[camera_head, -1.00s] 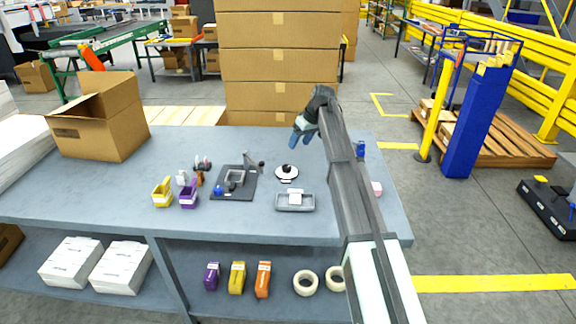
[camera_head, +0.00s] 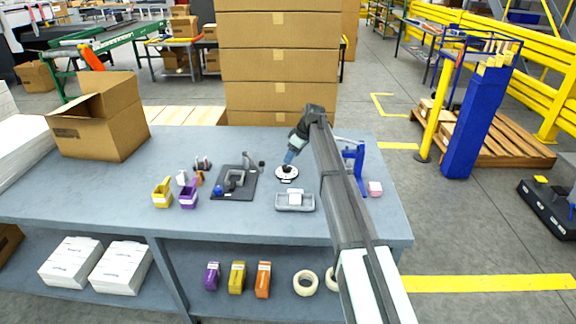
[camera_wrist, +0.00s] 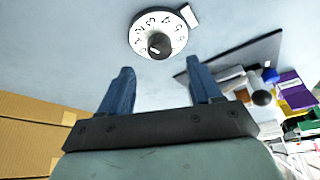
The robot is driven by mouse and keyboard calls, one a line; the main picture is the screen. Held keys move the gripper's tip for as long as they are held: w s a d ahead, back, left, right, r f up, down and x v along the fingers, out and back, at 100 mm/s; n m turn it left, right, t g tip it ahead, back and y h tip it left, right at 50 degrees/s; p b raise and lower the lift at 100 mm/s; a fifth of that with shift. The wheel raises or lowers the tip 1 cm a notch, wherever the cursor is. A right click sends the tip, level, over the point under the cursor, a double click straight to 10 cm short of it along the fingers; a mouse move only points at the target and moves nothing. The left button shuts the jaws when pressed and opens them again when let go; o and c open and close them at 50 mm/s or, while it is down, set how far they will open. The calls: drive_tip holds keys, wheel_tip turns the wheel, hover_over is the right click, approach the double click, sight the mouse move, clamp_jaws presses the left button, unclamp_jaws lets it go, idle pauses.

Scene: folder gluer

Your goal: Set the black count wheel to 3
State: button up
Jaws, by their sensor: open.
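The count wheel is a white numbered dial (camera_wrist: 137,39) with a black knob (camera_wrist: 158,46) in its middle, lying on the table. In the head view the dial (camera_head: 280,176) sits behind the grey tray. A small white tab stands at the dial's rim in the wrist view. The knob carries a light mark, but I cannot tell for sure which number it points to. My gripper (camera_wrist: 157,90) has two blue fingers, spread apart and empty, with the dial beyond their tips. In the head view my gripper (camera_head: 289,158) is just above and behind the knob.
A grey tray (camera_head: 283,207) with a white block stands in front of the dial. A black plate (camera_head: 222,194) with a fixture lies left of it. A blue stand (camera_head: 360,172) and a pink block (camera_head: 375,188) are to the right. A cardboard box (camera_head: 110,135) is at the far left.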

sight(287, 167)
drive_tip(key=shift+x, duration=3.05)
drive_tip(key=c, duration=1)
